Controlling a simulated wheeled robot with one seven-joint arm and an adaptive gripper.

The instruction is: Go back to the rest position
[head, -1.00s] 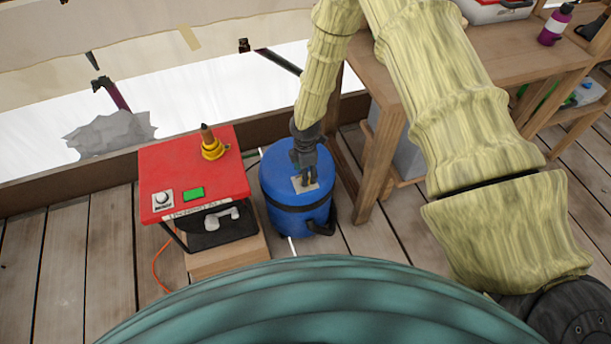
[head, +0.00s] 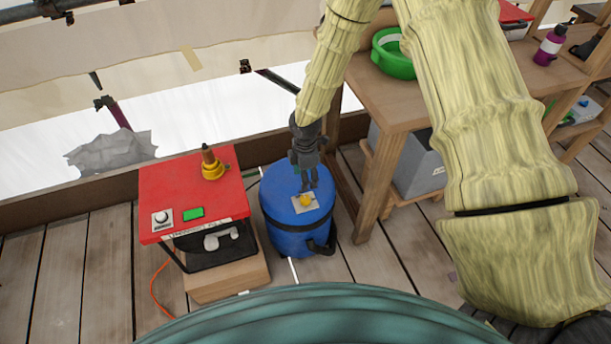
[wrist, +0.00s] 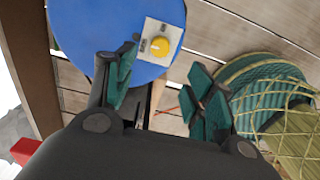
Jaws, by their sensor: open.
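My gripper (head: 308,182) is above the lid of a blue drum (head: 284,212), on the side near the yellow knob. In the wrist view my gripper (wrist: 163,93) has its two green-padded fingers spread apart with nothing between them. The yellow knob (head: 306,200) sits on a pale square plate on the drum's top. It also shows in the wrist view (wrist: 160,47), clear of the fingers.
A red-topped unit (head: 190,190) with a brass-coloured fitting (head: 211,165) stands left of the drum. A wooden bench (head: 440,90) with a green bowl (head: 393,55) is at the right. Plank floor (head: 385,260) is bare in front of the bench.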

